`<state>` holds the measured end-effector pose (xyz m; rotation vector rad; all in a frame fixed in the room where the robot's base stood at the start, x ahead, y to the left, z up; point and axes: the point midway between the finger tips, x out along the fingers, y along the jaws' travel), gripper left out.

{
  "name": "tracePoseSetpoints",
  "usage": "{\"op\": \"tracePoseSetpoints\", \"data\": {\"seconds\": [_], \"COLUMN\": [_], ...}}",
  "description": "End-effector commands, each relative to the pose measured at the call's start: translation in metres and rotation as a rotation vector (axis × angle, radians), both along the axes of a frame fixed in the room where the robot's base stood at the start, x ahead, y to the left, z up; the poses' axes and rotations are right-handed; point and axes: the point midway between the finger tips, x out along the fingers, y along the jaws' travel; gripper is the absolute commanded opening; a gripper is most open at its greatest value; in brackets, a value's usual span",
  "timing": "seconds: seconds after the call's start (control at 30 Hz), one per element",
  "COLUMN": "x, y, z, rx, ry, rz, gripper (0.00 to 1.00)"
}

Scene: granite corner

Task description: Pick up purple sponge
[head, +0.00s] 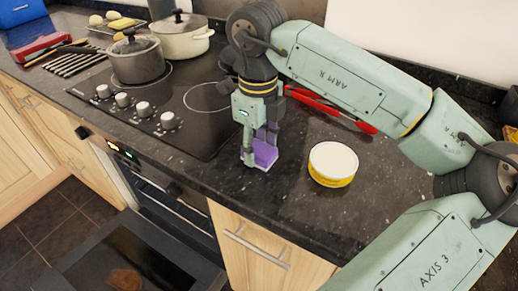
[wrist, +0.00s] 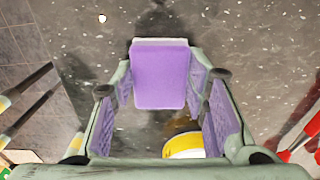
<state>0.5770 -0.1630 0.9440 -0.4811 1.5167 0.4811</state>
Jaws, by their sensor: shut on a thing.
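The purple sponge (head: 266,154) is a small block with a paler layer along one edge. It is at the front part of the dark granite counter, right of the hob. My gripper (head: 259,149) points down over it and is shut on it, one finger on each side. In the wrist view the sponge (wrist: 160,78) stands between the two fingertips (wrist: 160,85), its broad purple face toward the camera. Whether its underside touches the counter or is slightly raised, I cannot tell.
A white-lidded yellow tub (head: 333,164) stands close right of the gripper. Red-handled tools (head: 330,108) lie behind. The black hob (head: 170,100) with a grey pot (head: 136,60) and a cream pot (head: 182,38) is left. The oven door (head: 125,262) hangs open below.

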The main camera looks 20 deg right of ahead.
Motion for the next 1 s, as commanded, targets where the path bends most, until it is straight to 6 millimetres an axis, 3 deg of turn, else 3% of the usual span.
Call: {"op": "tracePoseSetpoints", "data": {"seconds": [0.23,0.4,0.8,1.0], "x": [0.001,0.001,-0.034,-0.047], "y": [0.000,0.000,0.097,0.134], "z": [0.011,0.034,0.041,0.046], "rx": [0.000,-0.001,-0.005,-0.004], "ry": [-0.003,-0.003,-0.001,-0.001], "rz": [-0.001,-0.001,0.007,0.003], "gripper": [0.26,0.26,0.26,0.26]}}
